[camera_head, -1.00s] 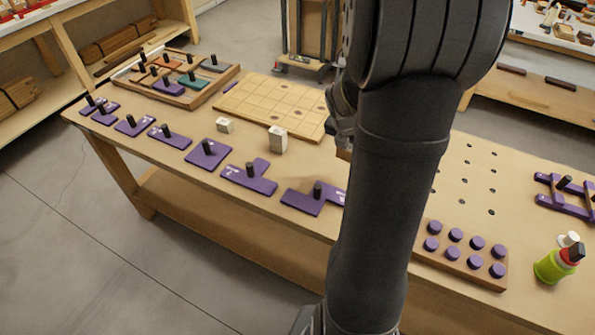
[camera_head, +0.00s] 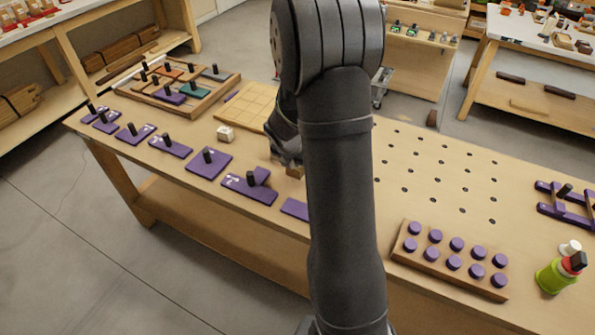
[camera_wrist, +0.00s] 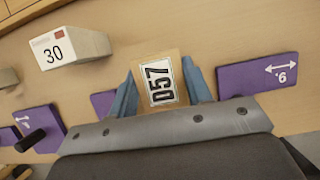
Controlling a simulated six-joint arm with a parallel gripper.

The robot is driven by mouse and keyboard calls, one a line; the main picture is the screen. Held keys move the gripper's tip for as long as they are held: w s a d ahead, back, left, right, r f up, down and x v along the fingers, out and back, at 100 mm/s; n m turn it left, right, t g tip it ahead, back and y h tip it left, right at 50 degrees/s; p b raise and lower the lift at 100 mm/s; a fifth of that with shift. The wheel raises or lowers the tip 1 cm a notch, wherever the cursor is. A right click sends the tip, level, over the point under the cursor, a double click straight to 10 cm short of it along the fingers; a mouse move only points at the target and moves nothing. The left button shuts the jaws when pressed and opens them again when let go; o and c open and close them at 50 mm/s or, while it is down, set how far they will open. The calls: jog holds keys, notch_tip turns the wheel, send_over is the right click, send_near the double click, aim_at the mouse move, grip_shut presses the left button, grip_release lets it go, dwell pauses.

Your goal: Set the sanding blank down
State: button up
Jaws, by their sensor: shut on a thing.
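The sanding blank (camera_wrist: 160,82) is a light wooden block with a white label reading "057" or "D57". In the wrist view it stands between the two blue-grey fingers of my gripper (camera_wrist: 163,90), which are shut on it. In the head view my gripper (camera_head: 286,158) is over the bench, partly behind my own arm, with a bit of the blank (camera_head: 294,172) showing below it. I cannot tell whether the blank touches the bench top (camera_head: 400,210).
A pale block marked "30" (camera_wrist: 70,48) is at upper left in the wrist view. Purple plates with black knobs (camera_head: 208,161) line the front edge. A gridded board (camera_head: 248,103) lies behind. The holed area is clear.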

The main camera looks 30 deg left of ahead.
jog(key=shift+f, duration=1.8)
jog(key=shift+f, duration=0.15)
jog(key=o, duration=1)
jog(key=v, duration=1.2)
jog(key=shift+w, duration=0.1)
